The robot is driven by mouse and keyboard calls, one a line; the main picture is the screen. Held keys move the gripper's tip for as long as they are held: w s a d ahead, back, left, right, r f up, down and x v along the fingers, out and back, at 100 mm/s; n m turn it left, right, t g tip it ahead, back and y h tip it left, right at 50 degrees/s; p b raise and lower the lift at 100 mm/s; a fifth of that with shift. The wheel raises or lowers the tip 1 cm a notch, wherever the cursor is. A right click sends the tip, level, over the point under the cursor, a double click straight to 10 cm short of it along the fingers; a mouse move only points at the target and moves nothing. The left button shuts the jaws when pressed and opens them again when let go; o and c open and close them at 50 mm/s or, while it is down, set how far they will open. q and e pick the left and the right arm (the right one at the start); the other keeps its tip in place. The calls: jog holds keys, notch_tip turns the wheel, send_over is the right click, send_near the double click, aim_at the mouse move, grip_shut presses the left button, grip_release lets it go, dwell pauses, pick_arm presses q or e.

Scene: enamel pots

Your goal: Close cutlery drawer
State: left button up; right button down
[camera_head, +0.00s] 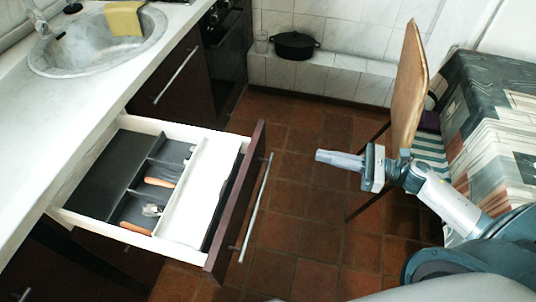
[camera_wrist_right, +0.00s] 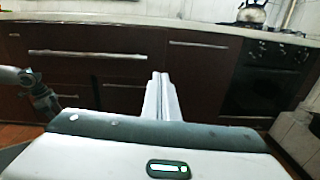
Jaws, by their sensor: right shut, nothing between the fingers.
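The cutlery drawer (camera_head: 262,165) stands pulled out from under the counter. It has a dark red-brown front, white sides and a long metal bar handle (camera_head: 256,208). A dark tray inside holds orange-handled cutlery (camera_head: 158,183). My right gripper (camera_head: 320,156) is shut and empty, to the right of the drawer front, with a clear gap between them. Its closed fingers (camera_wrist_right: 162,95) point towards the dark cabinet fronts in the right wrist view. My left gripper (camera_wrist_right: 12,76) seems to show at the left edge of that view, cut off; its finger state is unclear.
A wooden chair (camera_head: 408,85) stands right behind my right gripper, beside a cloth-covered table (camera_head: 490,110). A black pot (camera_head: 295,45) sits on the tiled ledge. The tiled floor (camera_head: 290,190) between drawer and gripper is clear. The sink (camera_head: 60,62) is in the counter.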

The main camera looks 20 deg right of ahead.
pick_arm(q)
jog(key=shift+w+r, duration=0.15)
jog(key=shift+r, duration=0.1)
pick_arm(e)
jog(key=shift+s+a+r+n+g, duration=0.3)
jog(key=shift+r+n, duration=0.1)
jog(key=shift+n, duration=0.2)
jog(key=p, duration=0.4)
send_near(263, 145)
jog(key=x, duration=0.5)
jog(key=shift+w, duration=0.15)
pick_arm(q)
notch_tip(263, 145, down, 8)
jog(key=s, duration=0.2)
jog(key=shift+a+r, duration=0.2)
jog(key=shift+a, duration=0.05)
pick_arm(e)
jog(key=shift+w+a, duration=0.3)
jog(key=shift+a, duration=0.25)
